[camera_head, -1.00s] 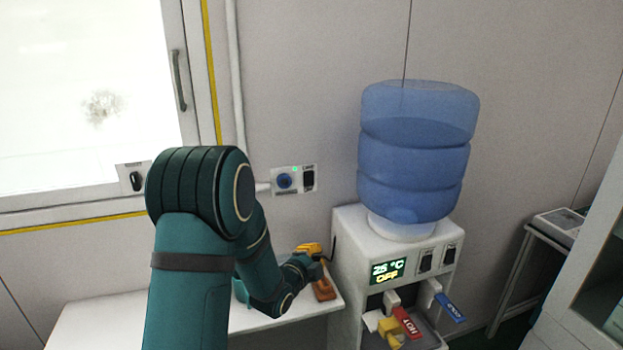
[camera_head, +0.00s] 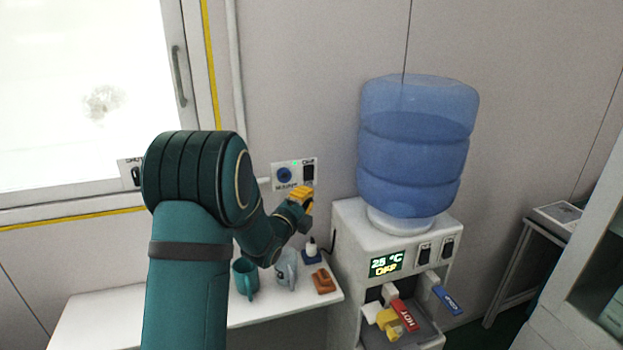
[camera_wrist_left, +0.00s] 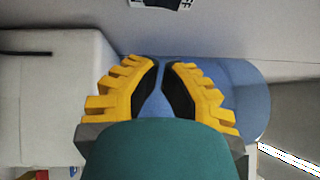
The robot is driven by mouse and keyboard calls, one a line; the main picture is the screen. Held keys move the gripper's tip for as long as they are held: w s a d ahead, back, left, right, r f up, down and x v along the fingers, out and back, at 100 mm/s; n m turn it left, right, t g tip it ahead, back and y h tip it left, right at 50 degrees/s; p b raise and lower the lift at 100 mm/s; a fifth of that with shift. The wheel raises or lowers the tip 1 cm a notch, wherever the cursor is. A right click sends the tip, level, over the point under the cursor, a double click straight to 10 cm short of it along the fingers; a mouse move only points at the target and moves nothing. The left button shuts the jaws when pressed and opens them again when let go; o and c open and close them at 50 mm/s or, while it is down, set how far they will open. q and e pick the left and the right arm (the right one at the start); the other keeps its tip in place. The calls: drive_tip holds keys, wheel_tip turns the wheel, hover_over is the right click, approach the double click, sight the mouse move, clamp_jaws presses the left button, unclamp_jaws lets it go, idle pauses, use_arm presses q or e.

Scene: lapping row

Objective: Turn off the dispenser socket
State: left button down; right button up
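The label under the socket is too small to read surely. My left gripper (camera_head: 304,195), with yellow fingers, is just below the switch; contact cannot be made out. In the left wrist view its fingers (camera_wrist_left: 161,72) nearly meet, with only a narrow gap and nothing held. My right gripper is not in view.
A teal mug (camera_head: 246,280), a grey-blue mug (camera_head: 287,270) and an orange-brown item (camera_head: 323,281) are on the white shelf (camera_head: 100,318).

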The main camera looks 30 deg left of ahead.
sight(314, 171)
use_arm(q)
drive_tip(key=shift+w+a+r, duration=0.15)
drive_tip(key=shift+w+a, duration=0.45)
drive_tip(key=shift+w, duration=0.8)
drive_tip(key=shift+w+a+r, duration=0.2)
drive_tip(key=shift+w+a, duration=0.35)
drive_tip(key=shift+w, duration=0.85)
drive_tip(key=shift+w+a+r, duration=0.15)
drive_tip(key=shift+w+a, duration=0.45)
drive_tip(key=shift+w, duration=0.8)
drive_tip(key=shift+w+a+r+n+g+p, duration=0.3)
drive_tip(key=shift+n+g+p, duration=0.1)
drive_tip(key=shift+n, duration=0.1)
drive_tip(key=shift+s+r+g, duration=0.1)
drive_tip(key=shift+r+g, duration=0.05)
drive_tip(key=shift+g, duration=0.15)
drive_tip(key=shift+n+g+p, duration=0.3)
drive_tip(key=shift+n+p, duration=0.1)
drive_tip(key=shift+n, duration=0.2)
drive_tip(key=shift+f, duration=0.2)
